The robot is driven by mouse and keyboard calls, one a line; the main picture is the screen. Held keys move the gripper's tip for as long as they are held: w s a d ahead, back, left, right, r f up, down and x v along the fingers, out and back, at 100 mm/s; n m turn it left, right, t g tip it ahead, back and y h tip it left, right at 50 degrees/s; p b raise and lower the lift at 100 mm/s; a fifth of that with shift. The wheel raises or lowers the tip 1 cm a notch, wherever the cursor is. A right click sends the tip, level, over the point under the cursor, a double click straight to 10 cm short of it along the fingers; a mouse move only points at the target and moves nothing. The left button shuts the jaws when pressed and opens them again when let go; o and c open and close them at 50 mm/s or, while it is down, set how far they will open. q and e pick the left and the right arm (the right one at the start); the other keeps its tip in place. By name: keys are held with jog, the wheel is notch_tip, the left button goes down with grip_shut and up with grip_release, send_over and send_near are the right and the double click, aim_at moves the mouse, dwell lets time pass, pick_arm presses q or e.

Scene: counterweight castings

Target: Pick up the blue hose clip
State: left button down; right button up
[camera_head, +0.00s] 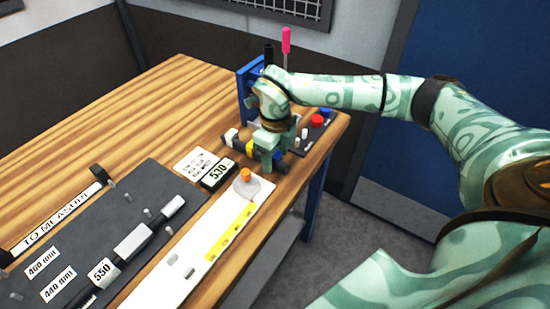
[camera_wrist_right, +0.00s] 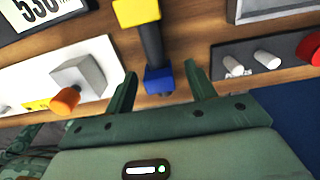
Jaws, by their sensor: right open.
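The blue hose clip (camera_wrist_right: 158,80) sits at the near end of a dark bar (camera_wrist_right: 151,45) in the right wrist view. A yellow clip (camera_wrist_right: 137,12) is farther along the same bar. My right gripper (camera_wrist_right: 161,82) is open, with one finger on each side of the blue clip and a gap on both sides. In the head view my right gripper (camera_head: 271,158) points down over the bar near the table's right edge and hides part of it. The yellow clip (camera_head: 250,149) shows just left of the fingers. My left gripper is not in view.
A white board with an orange knob (camera_head: 245,174) lies in front of the gripper. A control panel with a red button (camera_head: 317,121) is behind it to the right. A label block marked 530 (camera_head: 218,174) lies to the left. The wooden table (camera_head: 150,120) is clear at back left.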

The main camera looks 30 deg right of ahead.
jog(key=c, duration=0.8)
jog(key=shift+r, duration=0.15)
jog(key=shift+c, duration=0.2)
